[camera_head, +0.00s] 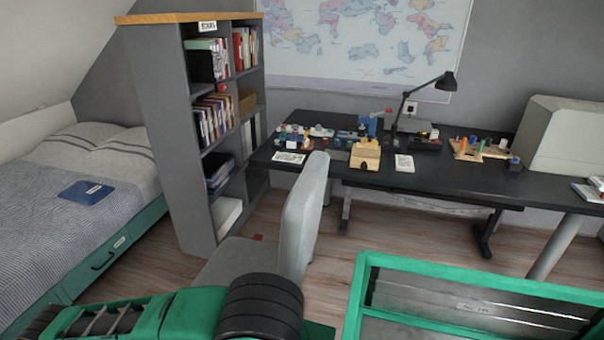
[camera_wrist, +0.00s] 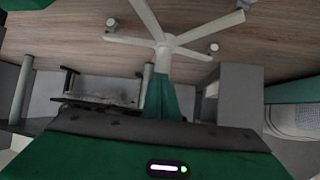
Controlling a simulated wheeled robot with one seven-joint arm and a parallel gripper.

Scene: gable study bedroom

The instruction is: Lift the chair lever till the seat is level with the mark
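The grey chair (camera_head: 302,217) stands in the middle of the head view, its tall back turned partly side-on. Its seat (camera_head: 235,262) is partly hidden behind my green arm. The wrist view shows the chair's pale star-shaped base (camera_wrist: 165,40) with casters on the floor, and its column running into a green part. I cannot make out the lever. A small red patch (camera_head: 258,237) shows near the seat's far edge; I cannot tell whether it is the mark. My gripper's fingers cannot be made out clearly in either view, so its opening and any contact are unclear.
A grey bookshelf (camera_head: 160,130) stands behind the chair to the left. A black desk (camera_head: 440,180) with a lamp (camera_head: 412,105) and small items runs along the wall. A bed (camera_head: 90,175) is at the left. Wooden floor (camera_head: 400,235) is bare between the chair and the desk legs.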

